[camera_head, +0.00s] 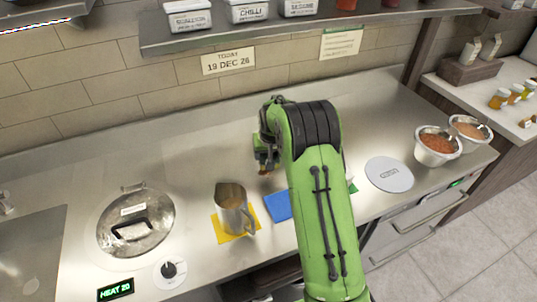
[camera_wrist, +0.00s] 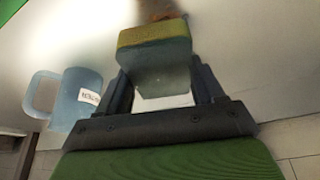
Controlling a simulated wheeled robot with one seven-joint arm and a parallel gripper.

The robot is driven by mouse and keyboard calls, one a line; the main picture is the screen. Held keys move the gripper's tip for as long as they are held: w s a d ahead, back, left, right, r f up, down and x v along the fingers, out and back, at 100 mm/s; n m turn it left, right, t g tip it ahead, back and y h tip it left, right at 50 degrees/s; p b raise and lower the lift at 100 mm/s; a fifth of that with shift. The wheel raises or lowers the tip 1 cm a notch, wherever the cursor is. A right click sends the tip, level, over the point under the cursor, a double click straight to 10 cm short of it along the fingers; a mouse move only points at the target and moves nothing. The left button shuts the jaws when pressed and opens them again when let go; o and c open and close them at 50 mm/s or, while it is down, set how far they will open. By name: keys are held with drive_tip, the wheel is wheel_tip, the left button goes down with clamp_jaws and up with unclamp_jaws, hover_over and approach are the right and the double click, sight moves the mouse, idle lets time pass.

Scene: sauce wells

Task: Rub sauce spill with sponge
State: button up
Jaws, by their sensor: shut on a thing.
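My gripper (camera_wrist: 163,84) is shut on a sponge (camera_wrist: 155,60), a block with a yellowish layer and a grey-blue layer, held between the two fingers. The sauce spill (camera_wrist: 154,9) is a brown-orange smear on the steel counter, right by the sponge's yellow side in the wrist view. I cannot tell whether they touch. In the head view my gripper (camera_head: 266,158) is low over the middle of the counter, partly hidden by my arm. The sponge and most of the spill are hidden there.
A lidded well (camera_head: 155,238) is at left. A round grey lid (camera_head: 389,174) and two sauce bowls (camera_head: 436,150) are at right. A shelf (camera_head: 215,38) overhangs the back.

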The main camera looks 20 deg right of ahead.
drive_tip(key=shift+r+p, duration=0.65)
drive_tip(key=shift+r, duration=0.75)
